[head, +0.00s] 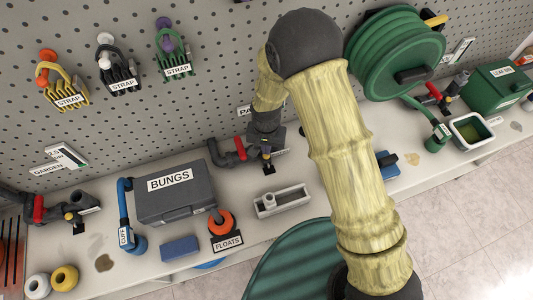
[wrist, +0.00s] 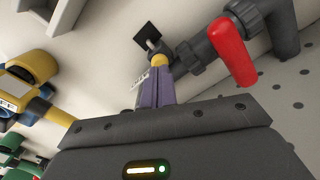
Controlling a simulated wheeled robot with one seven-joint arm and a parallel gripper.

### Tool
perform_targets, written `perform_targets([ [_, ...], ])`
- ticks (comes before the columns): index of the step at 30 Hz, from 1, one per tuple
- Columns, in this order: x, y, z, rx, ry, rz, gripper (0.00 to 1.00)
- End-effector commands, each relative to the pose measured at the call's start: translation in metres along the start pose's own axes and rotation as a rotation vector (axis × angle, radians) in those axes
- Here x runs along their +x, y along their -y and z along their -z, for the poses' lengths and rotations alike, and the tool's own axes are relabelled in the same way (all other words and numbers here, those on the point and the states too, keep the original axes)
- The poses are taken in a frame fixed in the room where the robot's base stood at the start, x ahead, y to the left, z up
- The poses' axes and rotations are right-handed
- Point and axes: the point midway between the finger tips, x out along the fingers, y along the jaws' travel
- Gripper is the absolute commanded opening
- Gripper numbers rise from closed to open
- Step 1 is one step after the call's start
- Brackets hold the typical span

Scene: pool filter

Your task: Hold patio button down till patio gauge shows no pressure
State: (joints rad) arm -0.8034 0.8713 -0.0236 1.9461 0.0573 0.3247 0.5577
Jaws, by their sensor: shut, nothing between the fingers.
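My gripper (wrist: 158,72) is shut, its purple fingers pressed together with nothing between them. Its tips are at a small yellow round part (wrist: 160,61) on the grey patio pipe fitting, probably the button; I cannot tell whether it is pressed. A black square plate (wrist: 147,37) is just beyond it. The red valve handle (wrist: 235,52) is right of the fingers. In the head view, the pipe fitting (head: 222,153) with its red handle (head: 240,149) stands at the pegboard's foot, with my gripper (head: 266,150) at its right end. The patio sign (head: 244,111) is partly hidden by my arm, and the patio gauge is not visible.
A grey bungs case (head: 175,195), an orange floats ring (head: 220,222) and a white tray (head: 283,201) stand on the shelf. The garden gauge (head: 68,155) and garden pipe (head: 55,212) are at left. A green hose reel (head: 395,55) hangs right of my arm.

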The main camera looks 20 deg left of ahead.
Motion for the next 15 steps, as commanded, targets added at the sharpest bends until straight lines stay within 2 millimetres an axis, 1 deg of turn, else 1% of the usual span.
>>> perform_targets([
  [15, 0.0046, 0.0000, 0.0000, 0.000, 0.000, 0.000, 0.00],
])
